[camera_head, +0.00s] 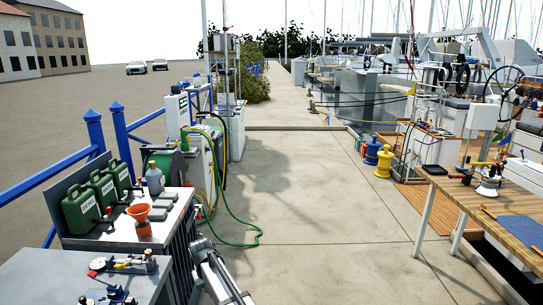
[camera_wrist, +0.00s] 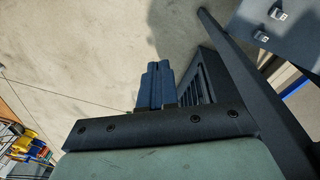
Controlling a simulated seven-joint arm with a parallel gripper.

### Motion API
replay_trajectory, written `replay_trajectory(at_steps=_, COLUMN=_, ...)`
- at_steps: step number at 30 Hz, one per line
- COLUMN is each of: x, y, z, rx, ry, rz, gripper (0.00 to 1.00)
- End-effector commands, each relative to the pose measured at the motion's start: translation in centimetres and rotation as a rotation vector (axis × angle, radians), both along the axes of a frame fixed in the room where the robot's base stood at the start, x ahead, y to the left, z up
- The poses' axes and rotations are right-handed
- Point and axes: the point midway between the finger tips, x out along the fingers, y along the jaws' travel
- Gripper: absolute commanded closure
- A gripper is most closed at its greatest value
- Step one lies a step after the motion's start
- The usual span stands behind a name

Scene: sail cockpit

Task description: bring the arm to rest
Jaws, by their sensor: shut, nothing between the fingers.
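My gripper (camera_wrist: 157,68) shows in the wrist view with its two dark fingers together and nothing between them. It points out over pale concrete ground (camera_wrist: 110,40), beside a dark slatted cabinet side (camera_wrist: 204,78). In the head view, part of my arm (camera_head: 220,272) shows at the bottom, low beside the grey bench (camera_head: 100,240). I cannot make out the fingertips in that view.
Green canisters (camera_head: 100,190), a grey bottle (camera_head: 154,178) and an orange funnel (camera_head: 139,212) stand on the left bench. A green hose (camera_head: 245,243) lies on the concrete. A wooden table (camera_head: 500,205) stands at right. The middle walkway (camera_head: 320,185) is clear.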

Motion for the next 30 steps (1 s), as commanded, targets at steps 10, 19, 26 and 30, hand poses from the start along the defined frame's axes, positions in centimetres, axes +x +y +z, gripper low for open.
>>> replay_trajectory(at_steps=10, x=-6.4, y=-12.2, z=-12.2, rx=-0.043, ry=0.131, rz=-0.102, gripper=1.00)
replay_trajectory(at_steps=19, x=-14.1, y=-21.2, z=-20.2, rx=-0.067, ry=0.243, rz=-0.191, gripper=1.00)
replay_trajectory(at_steps=26, x=-21.2, y=-27.1, z=-24.8, rx=-0.076, ry=0.331, rz=-0.260, gripper=1.00)
replay_trajectory(at_steps=30, x=-25.9, y=-30.2, z=-27.0, rx=-0.079, ry=0.384, rz=-0.303, gripper=1.00)
